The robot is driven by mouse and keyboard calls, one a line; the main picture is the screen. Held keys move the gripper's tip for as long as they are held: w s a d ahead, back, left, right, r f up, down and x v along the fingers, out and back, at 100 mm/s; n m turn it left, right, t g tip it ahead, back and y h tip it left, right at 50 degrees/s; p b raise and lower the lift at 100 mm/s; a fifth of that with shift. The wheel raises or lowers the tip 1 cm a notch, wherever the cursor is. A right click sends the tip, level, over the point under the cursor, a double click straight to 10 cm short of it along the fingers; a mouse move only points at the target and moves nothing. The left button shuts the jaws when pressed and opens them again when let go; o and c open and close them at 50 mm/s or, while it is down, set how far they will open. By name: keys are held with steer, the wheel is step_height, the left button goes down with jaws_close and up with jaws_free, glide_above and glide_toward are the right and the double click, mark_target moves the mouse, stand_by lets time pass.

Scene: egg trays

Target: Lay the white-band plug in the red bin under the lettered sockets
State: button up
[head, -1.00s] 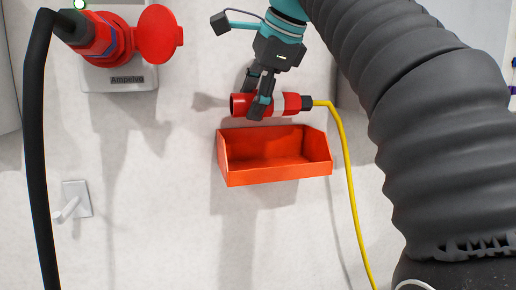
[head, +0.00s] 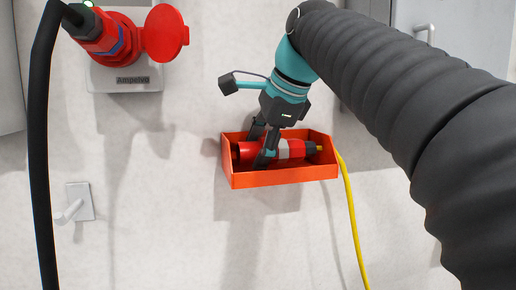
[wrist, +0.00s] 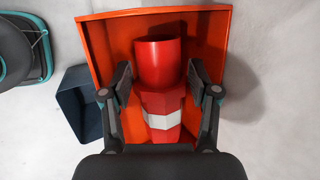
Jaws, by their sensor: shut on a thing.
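The white-band plug (head: 294,149) is red with a white band, a dark collar and a yellow cable (head: 350,205). It lies sideways within the red bin (head: 285,176), its open end to the left, and the cable hangs over the bin's right end. My gripper (head: 263,160) reaches down into the bin with its fingers on either side of the plug. In the wrist view the plug (wrist: 160,65) sits between the two fingers, with the bin's wall (wrist: 98,45) around it. The fingers hide part of the plug. I cannot tell whether the plug touches the bin floor.
A blue-band plug with a black cable (head: 48,170) sits in a wall socket with an open red lid (head: 165,33) at upper left, above a label (head: 133,80). A white hook (head: 76,203) is at lower left. The wall below the bin is clear.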

steer(key=shift+f, duration=0.35)
steer(key=shift+f+b, duration=0.25)
steer(key=shift+b, duration=0.1)
steer(key=o, duration=1.6)
steer(key=shift+c, duration=0.2)
steer(key=shift+r, duration=0.35)
steer(key=p+v, duration=0.2)
steer(key=v, duration=1)
steer(key=shift+r+p, duration=0.25)
steer(key=shift+p, duration=0.1)
